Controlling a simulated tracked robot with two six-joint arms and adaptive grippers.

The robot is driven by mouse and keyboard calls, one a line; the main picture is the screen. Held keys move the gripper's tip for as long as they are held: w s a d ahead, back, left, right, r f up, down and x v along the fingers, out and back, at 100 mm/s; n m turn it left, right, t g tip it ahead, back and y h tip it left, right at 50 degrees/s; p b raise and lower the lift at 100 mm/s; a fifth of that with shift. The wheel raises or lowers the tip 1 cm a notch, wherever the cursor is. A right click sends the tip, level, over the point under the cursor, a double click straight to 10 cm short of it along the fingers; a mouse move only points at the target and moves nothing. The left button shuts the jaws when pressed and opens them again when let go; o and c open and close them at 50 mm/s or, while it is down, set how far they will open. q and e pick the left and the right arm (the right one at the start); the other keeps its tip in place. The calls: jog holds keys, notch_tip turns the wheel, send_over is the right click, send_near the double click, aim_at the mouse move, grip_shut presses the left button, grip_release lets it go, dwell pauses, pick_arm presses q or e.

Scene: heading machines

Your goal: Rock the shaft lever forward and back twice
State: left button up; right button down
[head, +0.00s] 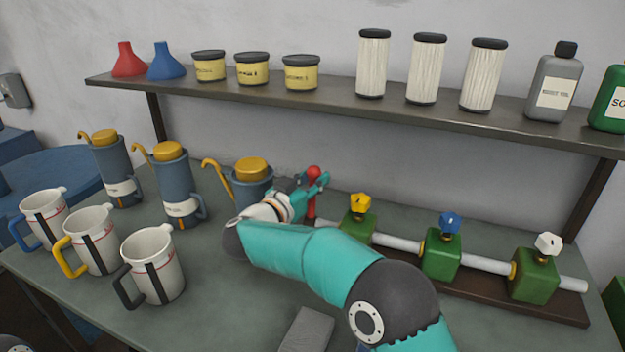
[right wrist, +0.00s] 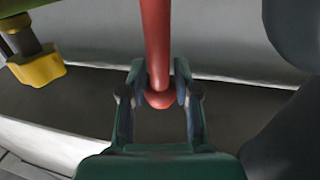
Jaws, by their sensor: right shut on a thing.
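The red shaft lever (head: 312,207) stands near upright at the left end of the pale shaft (head: 397,242), its round knob on top. My right gripper (head: 314,182) is shut on the lever near its top. In the right wrist view the red lever (right wrist: 156,40) runs between the two fingers of my right gripper (right wrist: 158,88), its rounded end between the fingertips. The shaft passes through green blocks with a yellow knob (head: 360,203), a blue knob (head: 450,222) and a white knob (head: 548,243). The lever's foot is partly hidden. My left gripper is not in view.
Blue-grey cans with yellow lids, such as the near one (head: 251,182), stand just left of my right gripper. White jugs (head: 153,263) stand at the front left. A shelf (head: 330,98) with bottles and filters runs above. A grey block (head: 307,331) lies at the front.

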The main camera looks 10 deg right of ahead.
jog(key=shift+s+a+f+b, duration=0.15)
jog(key=shift+s+f+b, duration=0.05)
jog(key=shift+b, duration=0.3)
jog(key=s+a+t+h+b, duration=0.1)
jog(key=b, duration=0.2)
jog(key=s+m+t+h+b, duration=0.1)
jog(key=b, duration=0.2)
jog(key=s+a+t+h+b, duration=0.1)
jog(key=s+h+b, duration=0.1)
jog(key=b, duration=0.1)
jog(key=shift+a+f, duration=0.25)
jog(key=shift+a, duration=0.1)
jog(key=shift+r+t, duration=0.15)
jog(key=shift+t, duration=0.15)
jog(key=c, duration=1.1)
grip_release()
jog(key=shift+r+m, duration=0.1)
jog(key=shift+m, duration=0.2)
